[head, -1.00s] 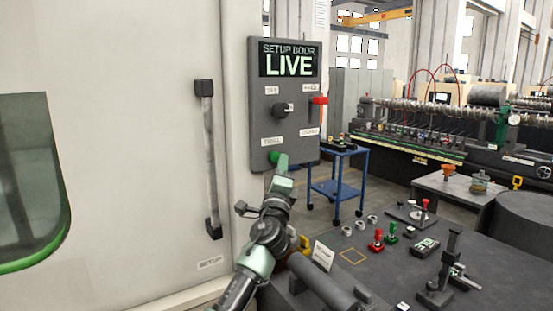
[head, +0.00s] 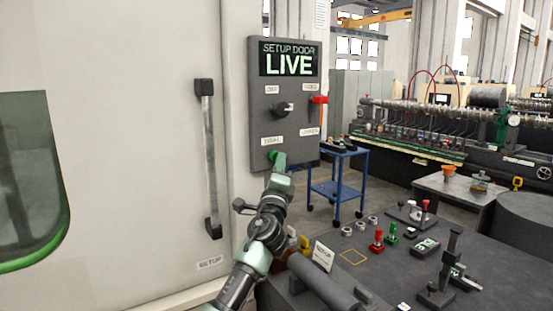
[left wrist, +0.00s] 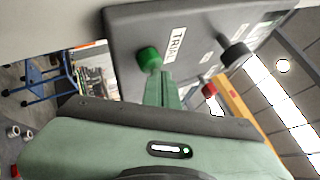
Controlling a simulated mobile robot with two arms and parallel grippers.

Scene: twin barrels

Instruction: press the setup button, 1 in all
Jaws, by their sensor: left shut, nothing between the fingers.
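A dark control panel (head: 258,110) hangs beside the large pale door, its screen (head: 289,60) reading "SETUP DOOR LIVE". A green round button (head: 273,155) sits at its lower left, under a small label; in the left wrist view the button (left wrist: 149,57) is beside a label reading "TRIAL". My left gripper (head: 280,161) is shut and empty, its green fingertips right at the button. The fingertips (left wrist: 161,76) overlap the button's edge in the left wrist view; I cannot tell whether they touch it. My right gripper is not in view.
The panel also carries a black knob (head: 284,109) and a red switch (head: 318,101). The door has a long vertical handle (head: 210,160). A dark table (head: 385,265) with small tools stands at lower right, a blue cart (head: 338,188) behind it.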

